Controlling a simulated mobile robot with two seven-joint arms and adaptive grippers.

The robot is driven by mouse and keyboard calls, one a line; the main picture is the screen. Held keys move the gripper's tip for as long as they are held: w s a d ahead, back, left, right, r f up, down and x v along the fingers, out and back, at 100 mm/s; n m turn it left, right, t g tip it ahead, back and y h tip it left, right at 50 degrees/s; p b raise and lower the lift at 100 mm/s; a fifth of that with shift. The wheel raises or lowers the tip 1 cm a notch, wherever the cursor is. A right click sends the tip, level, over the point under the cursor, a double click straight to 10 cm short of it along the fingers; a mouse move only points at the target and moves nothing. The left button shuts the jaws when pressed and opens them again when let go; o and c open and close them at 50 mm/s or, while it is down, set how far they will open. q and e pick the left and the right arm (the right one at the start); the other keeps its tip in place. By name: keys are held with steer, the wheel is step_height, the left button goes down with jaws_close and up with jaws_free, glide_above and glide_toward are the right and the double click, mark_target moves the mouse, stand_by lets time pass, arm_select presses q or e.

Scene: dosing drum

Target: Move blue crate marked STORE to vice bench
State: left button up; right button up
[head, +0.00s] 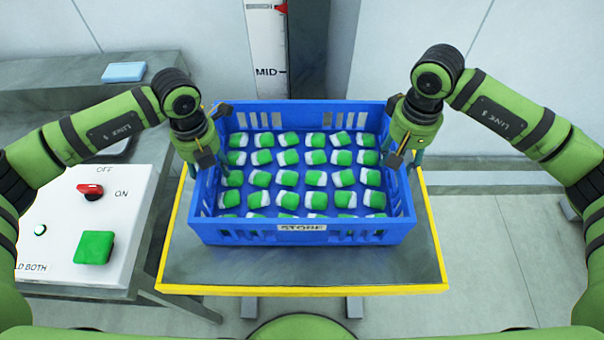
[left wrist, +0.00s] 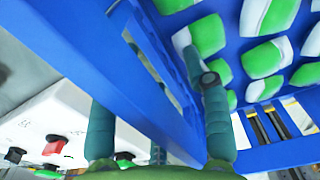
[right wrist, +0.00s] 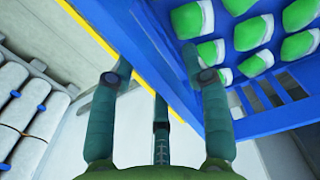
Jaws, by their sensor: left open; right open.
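The blue crate marked STORE (head: 300,238) stands on a grey table with a yellow rim (head: 300,290). It holds rows of green-and-white pieces. My left gripper (head: 208,165) is open at the crate's left wall. In the left wrist view its fingers (left wrist: 160,105) straddle the blue wall, one outside and one on the inner side. My right gripper (head: 402,155) is open at the right wall. In the right wrist view its fingers (right wrist: 155,95) lie on either side of the wall's rim. I cannot tell whether either gripper touches the crate. No vice shows.
A white control box (head: 85,225) with a red switch and green button stands at the left. A grey bench (head: 60,95) behind it bears a light blue block (head: 124,72). A post marked MID (head: 266,50) rises behind the crate.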

arm_select(q)
steer(key=shift+c, duration=0.4)
arm_select(e)
steer(key=shift+c, duration=0.4)
arm_select(q)
jaws_close()
arm_select(e)
jaws_close()
